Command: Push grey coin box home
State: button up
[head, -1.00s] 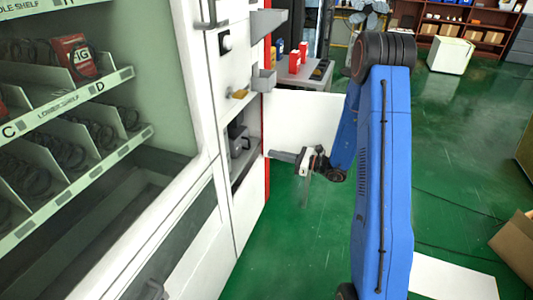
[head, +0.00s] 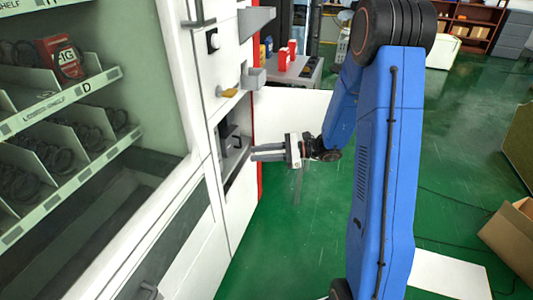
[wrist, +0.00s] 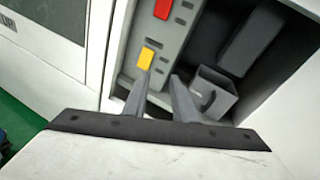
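The grey coin box (head: 236,156) sits in an open recess in the front of the white vending machine (head: 240,212). In the wrist view the box (wrist: 212,94) is an open-topped grey tray with a handle on its front, to the right of my fingertips. My gripper (head: 252,153) is just outside the recess with its fingers pointing left towards it. In the wrist view the two fingers (wrist: 159,82) are apart with nothing between them. I cannot tell whether the right finger touches the box. The back of the box is hidden in the recess.
A yellow part (wrist: 146,58) and a red part (wrist: 163,9) are on the panel left of the recess. An open white door panel (head: 290,116) stands behind my gripper. Grey trays (head: 254,78) jut out above.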

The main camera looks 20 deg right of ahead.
jog(key=s+a+r+n+g+h, duration=0.25)
jog(key=s+r+n, duration=0.2)
jog(key=s, duration=0.55)
jog(key=s+a+r+n+g+h, duration=0.2)
jog(key=s+r+n+g+h, duration=0.15)
jog(key=s+n, duration=0.45)
jog(key=s+d+r+n+t+h, duration=0.2)
jog(key=s+d+n+h, duration=0.1)
jog(key=s+d, duration=0.3)
jog(key=s+d+r+n+t+h, duration=0.2)
jog(key=s+d+h, duration=0.4)
jog(key=s, duration=0.4)
jog(key=shift+s+d+r+n+t+h, duration=0.2)
jog(key=shift+d+r+n+t+h, duration=0.1)
jog(key=shift+n+t, duration=0.55)
jog(key=shift+a, duration=0.2)
